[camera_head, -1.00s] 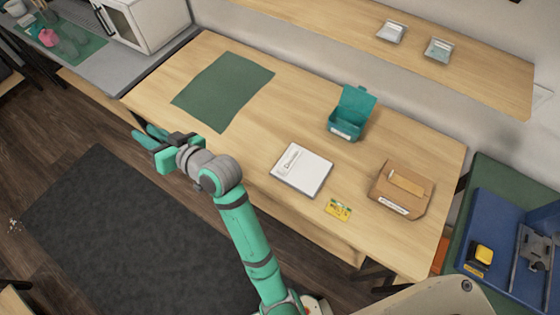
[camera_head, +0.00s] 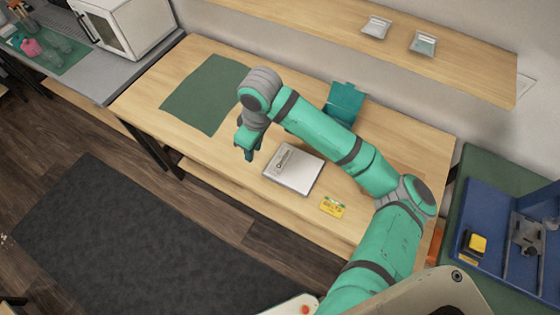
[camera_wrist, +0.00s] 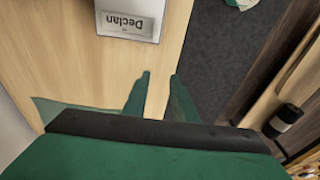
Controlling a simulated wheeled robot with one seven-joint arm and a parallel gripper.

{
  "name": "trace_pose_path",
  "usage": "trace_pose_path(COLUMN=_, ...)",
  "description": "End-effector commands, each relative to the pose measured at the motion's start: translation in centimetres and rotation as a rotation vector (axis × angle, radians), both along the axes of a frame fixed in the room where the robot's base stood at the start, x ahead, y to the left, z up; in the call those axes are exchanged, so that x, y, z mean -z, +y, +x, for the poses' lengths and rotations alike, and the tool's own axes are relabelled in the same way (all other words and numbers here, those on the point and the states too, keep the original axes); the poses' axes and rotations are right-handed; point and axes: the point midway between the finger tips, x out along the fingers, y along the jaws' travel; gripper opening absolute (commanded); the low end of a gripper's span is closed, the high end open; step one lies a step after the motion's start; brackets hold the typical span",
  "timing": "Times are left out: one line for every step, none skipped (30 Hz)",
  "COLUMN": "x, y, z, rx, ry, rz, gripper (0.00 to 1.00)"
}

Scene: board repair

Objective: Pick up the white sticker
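A white label with the name "Declan" (camera_wrist: 127,22) lies on a flat white box (camera_head: 293,170) on the wooden table; I cannot tell whether this label is the white sticker. The box also shows at the top of the wrist view (camera_wrist: 130,5). My gripper (camera_head: 248,152) points down just left of the box, above the table's front part. In the wrist view my gripper (camera_wrist: 160,78) has its two green fingers apart with nothing between them. The box is just beyond the fingertips.
A yellow card (camera_head: 332,208) lies right of the box near the front edge. A teal open box (camera_head: 346,98) stands behind, partly hidden by my arm. A green mat (camera_head: 203,95) lies at the left. Two small trays (camera_head: 376,27) (camera_head: 423,43) sit on the shelf.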

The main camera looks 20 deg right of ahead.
Motion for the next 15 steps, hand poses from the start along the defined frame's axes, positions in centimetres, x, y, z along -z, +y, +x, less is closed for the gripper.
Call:
trace_pose_path(x=-0.1, y=-1.8, z=-0.7, rx=0.008, ry=0.031, rz=-0.041, gripper=0.25)
trace_pose_path(x=0.0, y=-2.5, z=-1.1, rx=0.011, ry=0.047, rz=-0.058, gripper=0.25)
trace_pose_path(x=0.0, y=-3.4, z=-1.6, rx=0.013, ry=0.067, rz=-0.078, gripper=0.25)
trace_pose_path(x=-0.1, y=-3.8, z=-1.9, rx=0.015, ry=0.079, rz=-0.089, gripper=0.25)
trace_pose_path(x=-0.1, y=-4.2, z=-2.1, rx=0.016, ry=0.088, rz=-0.097, gripper=0.25)
trace_pose_path(x=0.0, y=-4.6, z=-2.4, rx=0.018, ry=0.097, rz=-0.107, gripper=0.25)
trace_pose_path(x=0.1, y=-4.8, z=-2.5, rx=0.019, ry=0.102, rz=-0.112, gripper=0.25)
trace_pose_path(x=0.4, y=-4.9, z=-2.6, rx=0.019, ry=0.105, rz=-0.115, gripper=0.25)
trace_pose_path(x=0.8, y=-5.0, z=-2.7, rx=0.021, ry=0.109, rz=-0.116, gripper=0.25)
trace_pose_path(x=1.2, y=-5.1, z=-2.7, rx=0.022, ry=0.110, rz=-0.117, gripper=0.25)
trace_pose_path(x=1.7, y=-5.1, z=-2.7, rx=0.022, ry=0.110, rz=-0.117, gripper=0.25)
trace_pose_path(x=2.3, y=-5.1, z=-2.7, rx=0.023, ry=0.110, rz=-0.117, gripper=0.25)
trace_pose_path(x=2.8, y=-5.0, z=-2.7, rx=0.022, ry=0.109, rz=-0.115, gripper=0.25)
trace_pose_path(x=3.2, y=-5.0, z=-2.7, rx=0.021, ry=0.109, rz=-0.115, gripper=0.25)
trace_pose_path(x=3.8, y=-4.9, z=-2.6, rx=0.021, ry=0.108, rz=-0.115, gripper=0.25)
